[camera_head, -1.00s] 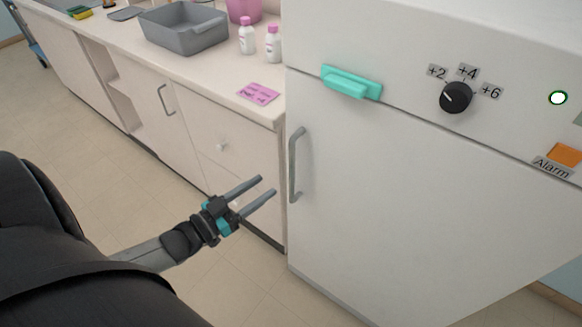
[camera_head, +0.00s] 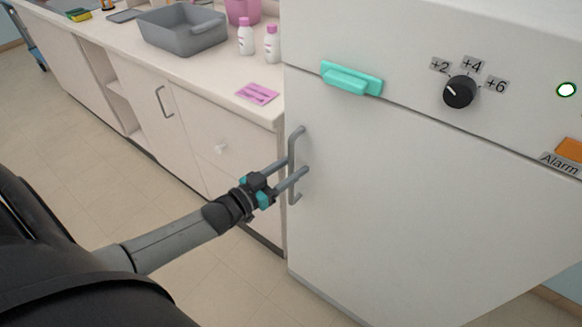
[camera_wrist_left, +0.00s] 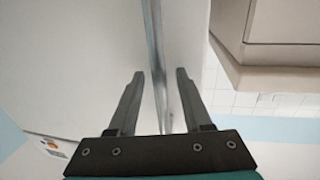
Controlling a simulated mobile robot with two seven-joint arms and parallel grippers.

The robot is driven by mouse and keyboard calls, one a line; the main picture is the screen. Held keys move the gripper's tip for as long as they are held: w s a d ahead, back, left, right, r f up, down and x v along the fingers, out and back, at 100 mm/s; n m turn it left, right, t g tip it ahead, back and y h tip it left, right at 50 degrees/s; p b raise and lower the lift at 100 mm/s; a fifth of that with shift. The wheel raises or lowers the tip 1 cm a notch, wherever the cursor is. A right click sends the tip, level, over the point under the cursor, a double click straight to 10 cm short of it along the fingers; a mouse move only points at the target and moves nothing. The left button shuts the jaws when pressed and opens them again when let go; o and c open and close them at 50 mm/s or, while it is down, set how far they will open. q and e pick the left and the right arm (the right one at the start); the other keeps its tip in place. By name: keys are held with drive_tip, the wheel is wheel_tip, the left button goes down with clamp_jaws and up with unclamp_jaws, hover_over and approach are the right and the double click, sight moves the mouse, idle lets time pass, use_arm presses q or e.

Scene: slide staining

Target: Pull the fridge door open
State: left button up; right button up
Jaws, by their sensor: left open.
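The white fridge door (camera_head: 400,200) is shut and has a grey vertical bar handle (camera_head: 293,150) near its left edge. My left gripper (camera_head: 296,172) is open, with its fingers at the handle. In the left wrist view the handle (camera_wrist_left: 158,70) runs between the two open fingers (camera_wrist_left: 158,80), and no clear contact shows on either side. The fridge door also shows in the left wrist view (camera_wrist_left: 70,60). My right gripper is in none of the views.
A counter (camera_head: 120,50) with cabinets stands left of the fridge. It carries a grey basin (camera_head: 182,40), two white bottles with pink caps (camera_head: 246,38) and a pink note (camera_head: 257,93). A teal handle (camera_head: 351,78) and a black dial (camera_head: 459,92) are on the fridge's upper panel. Floor is free in front.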

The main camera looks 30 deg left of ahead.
use_arm(q)
clamp_jaws()
idle(1.3)
